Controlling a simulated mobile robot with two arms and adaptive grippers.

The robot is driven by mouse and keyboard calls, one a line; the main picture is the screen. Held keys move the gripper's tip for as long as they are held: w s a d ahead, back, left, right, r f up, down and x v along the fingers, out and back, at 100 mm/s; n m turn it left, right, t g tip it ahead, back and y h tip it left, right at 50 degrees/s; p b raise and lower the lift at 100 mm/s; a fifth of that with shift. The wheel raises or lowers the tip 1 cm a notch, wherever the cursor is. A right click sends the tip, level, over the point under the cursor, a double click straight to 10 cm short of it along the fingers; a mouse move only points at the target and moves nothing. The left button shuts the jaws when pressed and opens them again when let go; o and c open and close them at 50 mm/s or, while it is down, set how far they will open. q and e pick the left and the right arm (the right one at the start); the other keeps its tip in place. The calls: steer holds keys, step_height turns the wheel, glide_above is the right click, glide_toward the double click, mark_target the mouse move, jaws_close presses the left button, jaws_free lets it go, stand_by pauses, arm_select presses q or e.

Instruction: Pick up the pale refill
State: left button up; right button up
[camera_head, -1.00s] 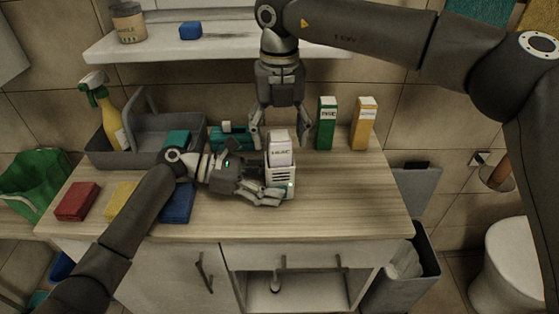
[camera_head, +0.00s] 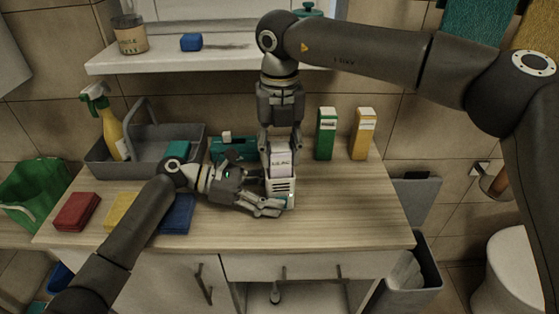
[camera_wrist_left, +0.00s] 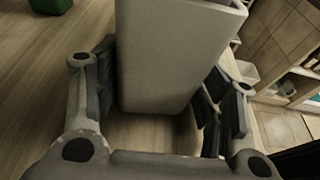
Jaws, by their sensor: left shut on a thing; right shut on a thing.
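The pale refill (camera_head: 282,170), a white carton with a lilac label, stands upright in the top of a white vented holder (camera_head: 286,190) on the counter. My right gripper (camera_head: 281,150) comes down from above and is shut on the refill's upper part. My left gripper (camera_head: 268,203) is shut on the holder from the left, low down. In the left wrist view the holder's pale body (camera_wrist_left: 175,60) is between the fingers of my left gripper (camera_wrist_left: 160,110). The lower part of the refill is hidden inside the holder.
A green carton (camera_head: 326,134) and a yellow carton (camera_head: 362,134) stand to the right. A teal object (camera_head: 230,150) is behind my left gripper. The counter's right front is clear.

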step_height(320, 180, up, 18)
stand_by(0.4)
arm_select(q)
steer(key=o, duration=0.9)
